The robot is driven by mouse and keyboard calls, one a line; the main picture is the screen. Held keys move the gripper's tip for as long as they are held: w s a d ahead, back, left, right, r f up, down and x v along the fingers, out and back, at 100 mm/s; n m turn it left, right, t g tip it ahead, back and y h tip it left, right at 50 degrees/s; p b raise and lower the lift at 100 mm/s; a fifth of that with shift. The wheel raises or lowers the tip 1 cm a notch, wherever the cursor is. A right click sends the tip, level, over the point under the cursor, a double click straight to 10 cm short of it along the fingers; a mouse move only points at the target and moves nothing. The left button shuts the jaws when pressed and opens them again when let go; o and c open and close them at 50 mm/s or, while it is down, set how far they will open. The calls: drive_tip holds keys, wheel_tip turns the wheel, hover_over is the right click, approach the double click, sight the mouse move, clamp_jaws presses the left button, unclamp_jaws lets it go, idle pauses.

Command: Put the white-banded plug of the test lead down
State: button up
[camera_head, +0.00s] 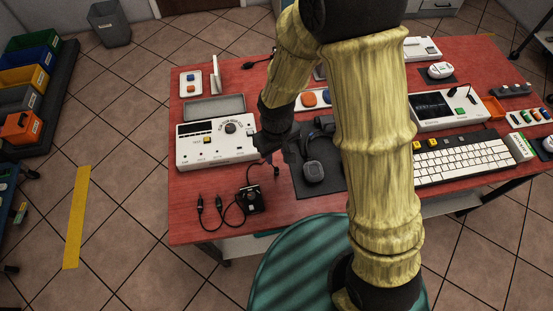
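My gripper (270,149) is dark and hangs at the right edge of the white instrument (207,151) on the red table. Its fingers are small and merge with dark things behind them, so I cannot tell whether they are open or shut. A dark cable (249,175) runs up from a small black box (251,199) towards my gripper. Two dark plugs on thin leads, a left one (200,206) and a right one (219,203), lie left of the box. I cannot make out a white band on any plug, nor whether one is in my gripper.
A dark mat (305,184) with black headphones (315,171) lies right of my gripper. A grey tray (213,107) is behind the instrument. A white keyboard (465,159) is at the right. My arm hides the table's middle. Bare red table (200,185) shows at front left.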

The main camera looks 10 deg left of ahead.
drive_tip(key=shift+r, duration=1.6)
drive_tip(key=s+d+r+m+t, duration=0.1)
drive_tip(key=d+r+m, duration=0.3)
drive_tip(key=d, duration=0.6)
drive_tip(key=s+d+r+m+t, duration=0.1)
drive_tip(key=d+r+m, duration=0.3)
drive_tip(key=d, duration=0.7)
drive_tip(key=shift+r+t, duration=0.3)
drive_tip(key=shift+r, duration=0.35)
drive_tip(key=shift+a, duration=0.1)
drive_tip(key=shift+r+p, duration=0.65)
drive_tip(key=shift+r, duration=0.05)
drive_tip(key=shift+c, duration=0.4)
